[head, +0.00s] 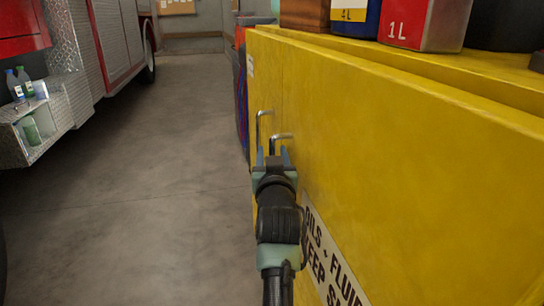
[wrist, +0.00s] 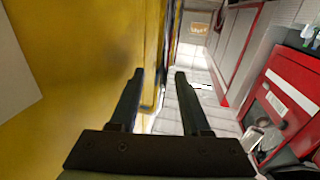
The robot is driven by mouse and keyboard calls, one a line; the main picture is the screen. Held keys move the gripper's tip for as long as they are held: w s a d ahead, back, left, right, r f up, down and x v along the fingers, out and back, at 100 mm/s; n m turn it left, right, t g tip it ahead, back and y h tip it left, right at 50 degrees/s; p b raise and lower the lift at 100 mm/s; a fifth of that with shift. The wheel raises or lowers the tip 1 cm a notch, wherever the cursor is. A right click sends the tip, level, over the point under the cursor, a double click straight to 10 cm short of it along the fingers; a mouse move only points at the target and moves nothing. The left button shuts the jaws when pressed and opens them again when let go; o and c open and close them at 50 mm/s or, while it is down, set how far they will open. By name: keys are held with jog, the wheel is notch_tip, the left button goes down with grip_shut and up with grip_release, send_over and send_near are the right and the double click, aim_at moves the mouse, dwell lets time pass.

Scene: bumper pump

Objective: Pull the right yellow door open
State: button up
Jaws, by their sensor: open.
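The yellow cabinet's right door (head: 400,180) is the near, large panel in the head view, and it looks shut. Its bent metal handle (head: 282,138) sticks out near the seam with the left door (head: 264,85). The left door's handle (head: 259,125) is just beyond. My gripper (head: 271,157) is open in front of the door, its fingers pointing toward the handles. In the wrist view, the open gripper (wrist: 157,75) has the yellow door surface (wrist: 80,70) on its left. A thin metal bar shows between the fingertips, but I cannot tell whether it touches them.
Cans and boxes, including a red 1L can (head: 425,25), stand on the cabinet top. A red fire truck (head: 22,28) with a metal step (head: 45,120) is at the left. The concrete floor (head: 140,170) between is clear.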

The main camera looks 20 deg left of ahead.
grip_shut()
dwell(0.3)
dwell(1.2)
